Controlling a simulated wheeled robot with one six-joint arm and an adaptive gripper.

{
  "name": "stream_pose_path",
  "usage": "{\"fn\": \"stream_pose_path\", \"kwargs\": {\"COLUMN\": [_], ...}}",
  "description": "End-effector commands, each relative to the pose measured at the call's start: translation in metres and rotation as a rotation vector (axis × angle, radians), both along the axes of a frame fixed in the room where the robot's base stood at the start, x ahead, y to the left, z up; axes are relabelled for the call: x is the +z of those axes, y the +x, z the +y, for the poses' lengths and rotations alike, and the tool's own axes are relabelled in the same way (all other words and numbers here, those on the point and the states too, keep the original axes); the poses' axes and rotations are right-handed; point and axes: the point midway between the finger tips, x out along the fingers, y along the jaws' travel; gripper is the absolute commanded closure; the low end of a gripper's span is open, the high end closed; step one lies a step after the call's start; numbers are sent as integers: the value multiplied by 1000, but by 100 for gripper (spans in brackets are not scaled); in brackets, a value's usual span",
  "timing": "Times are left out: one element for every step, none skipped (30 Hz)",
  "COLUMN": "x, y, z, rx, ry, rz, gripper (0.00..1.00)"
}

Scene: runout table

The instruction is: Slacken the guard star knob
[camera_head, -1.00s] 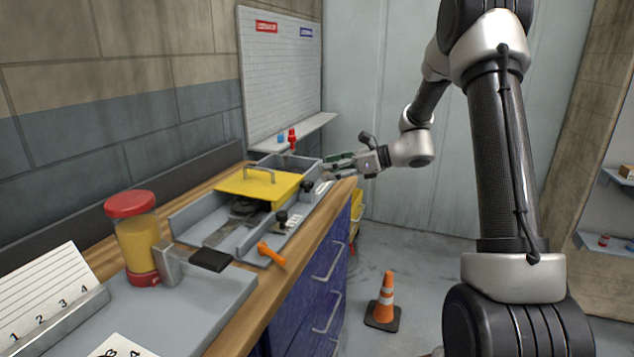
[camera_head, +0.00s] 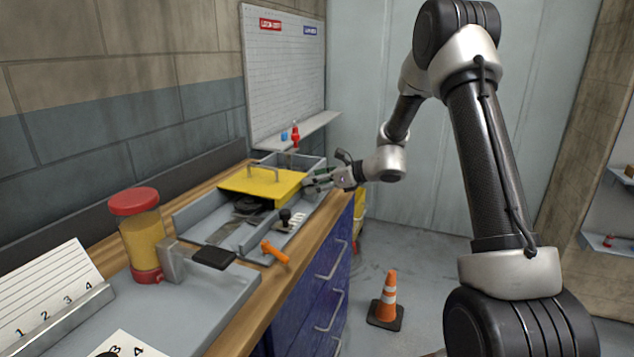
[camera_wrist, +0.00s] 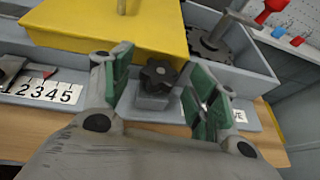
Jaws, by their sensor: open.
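The black star knob (camera_wrist: 158,74) stands on a small grey block beside the yellow guard (camera_wrist: 110,28) in the wrist view. My gripper (camera_wrist: 160,98) is open, with one green-padded finger on each side of the knob in that picture. I cannot tell whether either pad touches it. In the head view my gripper (camera_head: 318,184) is at the right edge of the yellow guard (camera_head: 262,184), and it hides the star knob there. A second black knob (camera_head: 285,216) stands nearer on the tray's rail.
The grey tray (camera_head: 190,214) sits on the wooden bench. An orange lever (camera_head: 274,252) projects at its near end. A jar with a red lid (camera_head: 138,228) stands at the left. A traffic cone (camera_head: 386,298) stands on the floor. A numbered scale (camera_wrist: 40,90) shows beside the guard.

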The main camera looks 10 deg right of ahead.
Motion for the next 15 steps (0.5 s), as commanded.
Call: {"fn": "stream_pose_path", "kwargs": {"x": [0,0,0,0,0,0,0,0,0,0,0,0,0,0,0], "y": [0,0,0,0,0,0,0,0,0,0,0,0,0,0,0], "z": [0,0,0,0,0,0,0,0,0,0,0,0,0,0,0], "rx": [0,0,0,0,0,0,0,0,0,0,1,1,3,6,12], "ry": [0,0,0,0,0,0,0,0,0,0,0,0,0,-1,-1], "rz": [0,0,0,0,0,0,0,0,0,0,0,0,0,-1,0], "gripper": [43,48,55,61,66,74,79,84,86,86,86,86,86,86,86]}}
